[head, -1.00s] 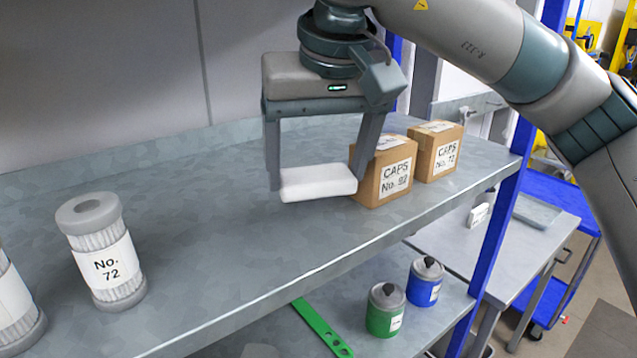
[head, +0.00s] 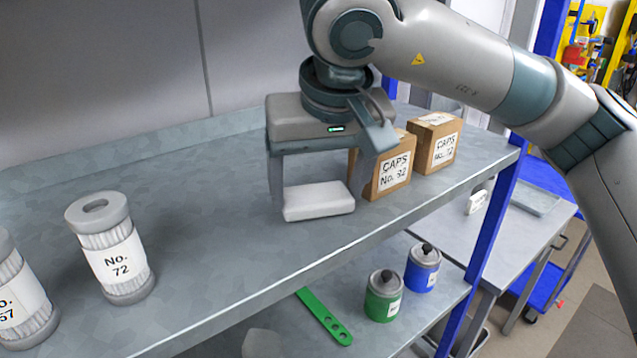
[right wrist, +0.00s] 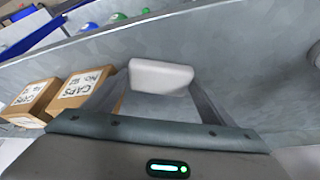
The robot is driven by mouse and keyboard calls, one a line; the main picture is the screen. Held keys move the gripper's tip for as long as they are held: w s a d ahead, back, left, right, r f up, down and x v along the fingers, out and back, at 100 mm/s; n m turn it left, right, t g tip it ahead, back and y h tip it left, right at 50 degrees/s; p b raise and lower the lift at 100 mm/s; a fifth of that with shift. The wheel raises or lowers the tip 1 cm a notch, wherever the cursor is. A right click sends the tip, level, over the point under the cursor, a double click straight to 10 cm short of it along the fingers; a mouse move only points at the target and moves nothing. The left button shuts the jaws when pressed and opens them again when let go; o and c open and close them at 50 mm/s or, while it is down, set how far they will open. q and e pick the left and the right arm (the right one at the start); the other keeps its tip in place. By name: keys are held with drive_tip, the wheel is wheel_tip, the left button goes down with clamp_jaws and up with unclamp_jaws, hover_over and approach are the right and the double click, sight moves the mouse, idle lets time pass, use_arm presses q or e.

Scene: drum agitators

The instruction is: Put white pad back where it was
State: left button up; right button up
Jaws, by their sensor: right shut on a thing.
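The white pad (head: 318,201) is a small white block held between the fingers of my right gripper (head: 318,196). It is low over the grey upper shelf (head: 215,225), left of the cardboard boxes; I cannot tell whether it touches the shelf. In the right wrist view the pad (right wrist: 160,76) sits at the tips of my right gripper (right wrist: 160,82), which is shut on it. My left gripper is not in view.
Two cardboard CAPS boxes (head: 390,176) (head: 436,143) stand close to the right of the gripper. Filter cartridges (head: 113,252) (head: 15,305) stand at the left. A green canister (head: 383,298), a blue canister (head: 422,270) and a green strip (head: 324,318) are on the lower shelf. The middle of the upper shelf is clear.

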drive_tip(key=o, duration=0.6)
drive_tip(key=shift+f, duration=0.1)
drive_tip(key=shift+o, duration=0.3)
drive_tip(key=shift+r, duration=0.2)
drive_tip(key=shift+s+r, duration=0.1)
drive_tip(key=shift+r, duration=0.2)
drive_tip(key=b+v, duration=0.4)
drive_tip(key=v, duration=0.7)
drive_tip(key=shift+s+d, duration=0.15)
